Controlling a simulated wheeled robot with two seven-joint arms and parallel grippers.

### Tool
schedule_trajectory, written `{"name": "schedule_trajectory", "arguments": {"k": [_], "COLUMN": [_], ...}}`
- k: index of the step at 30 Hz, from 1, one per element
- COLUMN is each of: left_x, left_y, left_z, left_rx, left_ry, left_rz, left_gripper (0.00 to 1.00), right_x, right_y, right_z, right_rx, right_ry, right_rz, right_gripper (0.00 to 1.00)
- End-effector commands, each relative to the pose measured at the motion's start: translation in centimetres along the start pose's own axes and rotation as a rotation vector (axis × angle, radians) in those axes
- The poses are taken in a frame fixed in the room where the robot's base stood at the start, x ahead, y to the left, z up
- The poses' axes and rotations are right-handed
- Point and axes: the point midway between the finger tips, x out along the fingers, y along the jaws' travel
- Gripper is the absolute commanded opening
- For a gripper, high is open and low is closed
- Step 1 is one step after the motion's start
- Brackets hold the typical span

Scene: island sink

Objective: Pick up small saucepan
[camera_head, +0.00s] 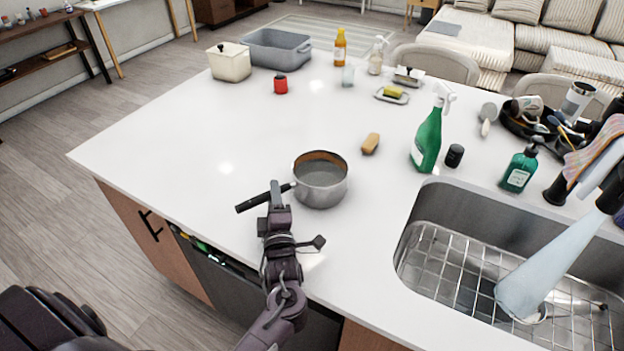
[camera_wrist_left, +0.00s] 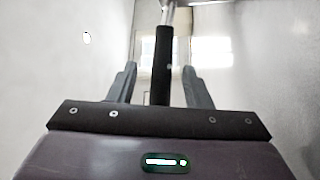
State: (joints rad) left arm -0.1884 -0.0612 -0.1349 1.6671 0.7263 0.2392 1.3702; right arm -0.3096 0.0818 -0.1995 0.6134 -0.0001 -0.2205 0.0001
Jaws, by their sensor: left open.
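The small saucepan (camera_head: 320,184) is a silver metal pot standing upright on the white countertop, left of the sink. Its black handle (camera_head: 264,197) points to the left. My left gripper (camera_head: 277,190) is at the handle in the head view. In the left wrist view, the dark handle (camera_wrist_left: 162,65) runs between the two open fingers of my left gripper (camera_wrist_left: 160,85), with a gap visible on each side. Part of the handle is hidden behind the gripper in the head view. My right gripper is not in view.
The sink (camera_head: 440,240) with a wire rack is at the right. The counter left of the saucepan is clear.

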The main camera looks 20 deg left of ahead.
Motion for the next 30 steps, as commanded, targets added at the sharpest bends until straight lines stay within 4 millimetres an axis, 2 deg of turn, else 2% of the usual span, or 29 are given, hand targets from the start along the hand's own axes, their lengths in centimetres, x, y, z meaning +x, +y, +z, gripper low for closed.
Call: {"name": "schedule_trajectory", "arguments": {"k": [1,7,16,26,30], "left_x": [0.9,3.3,3.6,3.6,3.5], "left_y": [0.4,0.1,-0.2,-0.2,-0.2], "left_z": [0.1,0.2,0.2,0.2,0.2], "left_rx": [0.003,0.002,0.0,0.0,0.0], "left_ry": [0.0,0.0,0.0,0.0,0.0], "left_rz": [0.002,0.002,0.0,-0.001,-0.001], "left_gripper": [0.45,0.45,0.44,0.01,0.0], "right_x": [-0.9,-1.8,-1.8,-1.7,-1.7], "right_y": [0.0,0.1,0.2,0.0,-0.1], "right_z": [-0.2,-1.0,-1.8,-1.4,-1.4], "right_rx": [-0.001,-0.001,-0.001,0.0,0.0], "right_ry": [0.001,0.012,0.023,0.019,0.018], "right_rz": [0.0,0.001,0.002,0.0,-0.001], "right_gripper": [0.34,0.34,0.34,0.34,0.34]}}
